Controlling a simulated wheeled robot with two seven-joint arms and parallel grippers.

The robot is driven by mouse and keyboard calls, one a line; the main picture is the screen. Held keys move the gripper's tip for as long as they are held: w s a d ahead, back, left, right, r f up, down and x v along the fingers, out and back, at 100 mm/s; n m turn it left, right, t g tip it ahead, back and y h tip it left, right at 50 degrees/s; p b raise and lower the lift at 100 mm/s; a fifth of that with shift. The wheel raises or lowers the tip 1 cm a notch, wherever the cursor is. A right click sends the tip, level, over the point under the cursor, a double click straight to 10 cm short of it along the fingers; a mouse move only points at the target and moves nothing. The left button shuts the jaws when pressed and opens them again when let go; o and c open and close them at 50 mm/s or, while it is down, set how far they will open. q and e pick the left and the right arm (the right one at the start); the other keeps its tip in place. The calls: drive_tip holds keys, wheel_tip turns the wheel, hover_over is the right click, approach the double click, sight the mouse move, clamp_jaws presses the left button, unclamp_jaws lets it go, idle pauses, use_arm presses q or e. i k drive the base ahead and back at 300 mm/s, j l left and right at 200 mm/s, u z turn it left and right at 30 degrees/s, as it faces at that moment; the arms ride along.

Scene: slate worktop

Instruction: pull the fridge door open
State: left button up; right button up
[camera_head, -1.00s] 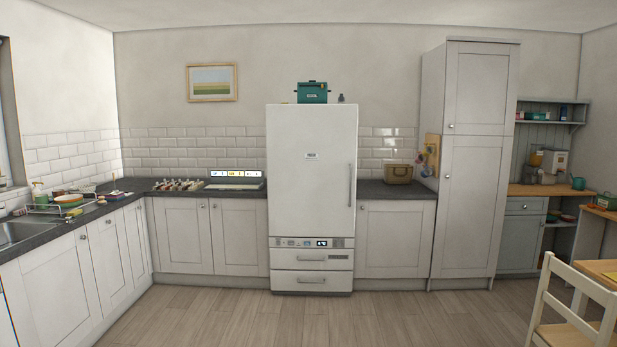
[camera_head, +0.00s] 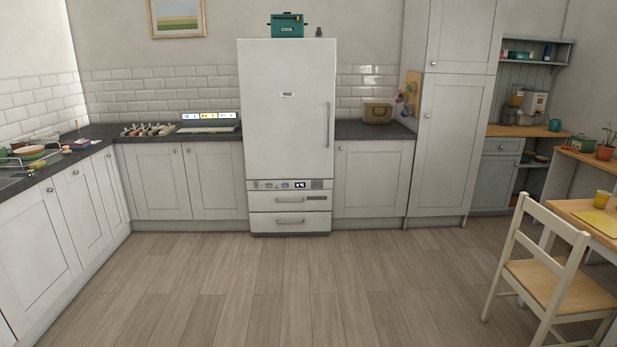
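The white fridge (camera_head: 262,205) stands against the back wall between the lower cabinets. Its tall upper door (camera_head: 285,110) is shut. A long vertical handle (camera_head: 328,125) runs down the right side of the door. Below the door are a small control panel (camera_head: 289,184) with a lit display and two drawers with horizontal handles. Neither of my grippers shows in the head view, and the fridge stands some way off across the floor.
The wooden floor (camera_head: 240,285) in front of the fridge is clear. A white chair (camera_head: 548,270) and a wooden table (camera_head: 585,215) stand at the right. Cabinets and a dark worktop (camera_head: 80,165) run along the left. A teal box (camera_head: 287,26) sits on top of the fridge.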

sight(287, 86)
drive_tip(key=i, duration=5.05)
drive_tip(key=i+z, duration=0.25)
drive_tip(key=i, duration=0.15)
drive_tip(key=i+j+z, duration=0.3)
drive_tip(key=i+l, duration=0.1)
